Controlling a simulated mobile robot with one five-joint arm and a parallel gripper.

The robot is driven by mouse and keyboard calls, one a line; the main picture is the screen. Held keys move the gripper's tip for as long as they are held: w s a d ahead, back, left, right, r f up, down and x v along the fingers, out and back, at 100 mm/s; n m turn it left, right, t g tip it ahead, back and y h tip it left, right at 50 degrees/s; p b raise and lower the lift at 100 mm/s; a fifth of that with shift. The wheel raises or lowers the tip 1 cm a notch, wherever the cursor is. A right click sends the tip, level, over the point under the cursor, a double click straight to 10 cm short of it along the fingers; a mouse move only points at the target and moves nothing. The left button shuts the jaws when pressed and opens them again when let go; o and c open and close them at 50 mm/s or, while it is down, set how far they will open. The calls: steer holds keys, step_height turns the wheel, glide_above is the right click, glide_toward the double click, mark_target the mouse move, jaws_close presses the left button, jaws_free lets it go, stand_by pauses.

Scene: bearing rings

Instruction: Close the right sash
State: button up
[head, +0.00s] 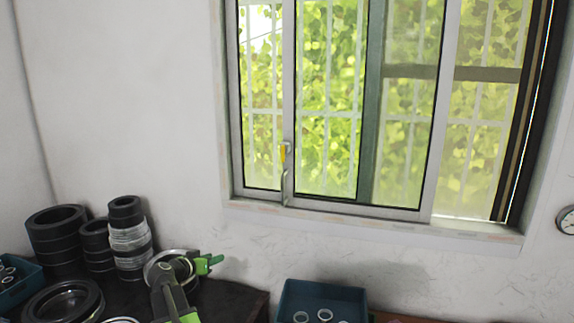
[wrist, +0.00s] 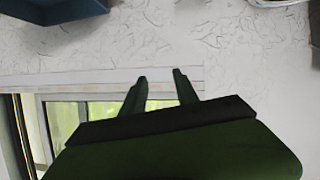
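The sliding window (head: 325,207) is in the wall, upper right of the head view. A pale-framed sash with its right stile (head: 436,120) stands left of the right jamb. A strip with greenery and bars shows between that stile and the dark right edge of the frame (head: 524,110). A metal handle with a yellow latch (head: 284,155) sits on the sash's left stile. My gripper (head: 210,263) is low left of the window, apart from the handle. In the wrist view my gripper's two fingers (wrist: 160,88) are spread with nothing between them; the window frame (wrist: 100,85) lies beyond.
A dark table (head: 225,298) carries stacks of black bearing rings (head: 56,236) and wrapped rings (head: 130,245). A blue bin (head: 322,290) with a few rings stands below the window, and another blue bin (head: 25,290) is at far left. A round clock (head: 567,220) hangs at right.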

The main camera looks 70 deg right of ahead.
steer(key=s+d+r+m+g+h+p, duration=0.25)
steer(key=s+d+r+h+p, duration=0.2)
steer(key=s+d+r, duration=1.05)
steer(key=r, duration=0.1)
glide_above(286, 201)
steer(key=shift+a+r+m, duration=0.1)
steer(key=shift+r+m, duration=0.1)
steer(key=shift+m, duration=0.25)
jaws_close()
